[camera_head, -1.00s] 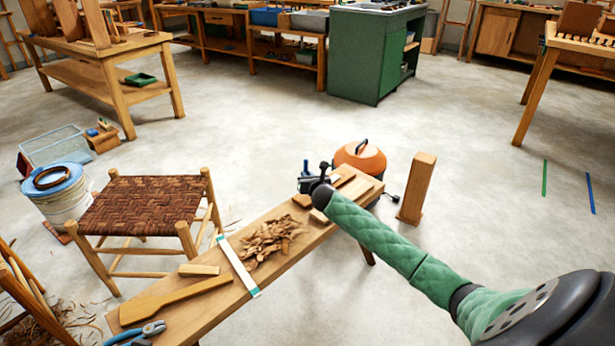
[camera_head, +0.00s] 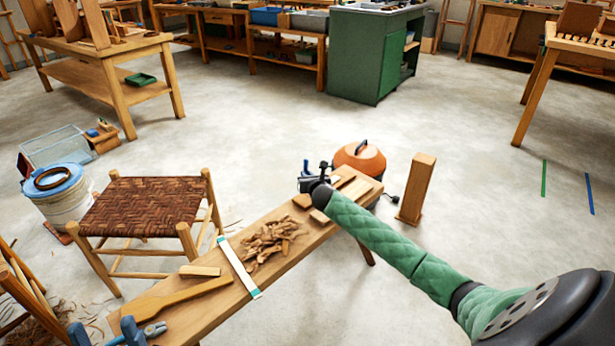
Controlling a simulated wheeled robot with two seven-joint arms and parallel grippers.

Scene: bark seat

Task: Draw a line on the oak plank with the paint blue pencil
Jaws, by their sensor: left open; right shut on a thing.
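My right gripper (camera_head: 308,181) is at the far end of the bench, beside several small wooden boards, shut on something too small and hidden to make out. My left gripper (camera_head: 105,335) shows at the bottom left edge as two blue fingertips spread apart. It is open, over the near end of the bench by the pliers (camera_head: 153,330).
The narrow wooden bench (camera_head: 215,306) holds a heap of bark chips (camera_head: 270,240), a pale strip (camera_head: 238,267) and a paddle-shaped piece (camera_head: 180,297). A woven-seat stool (camera_head: 140,205) stands left. An orange round thing (camera_head: 362,158) and a wooden post (camera_head: 416,190) stand behind the bench.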

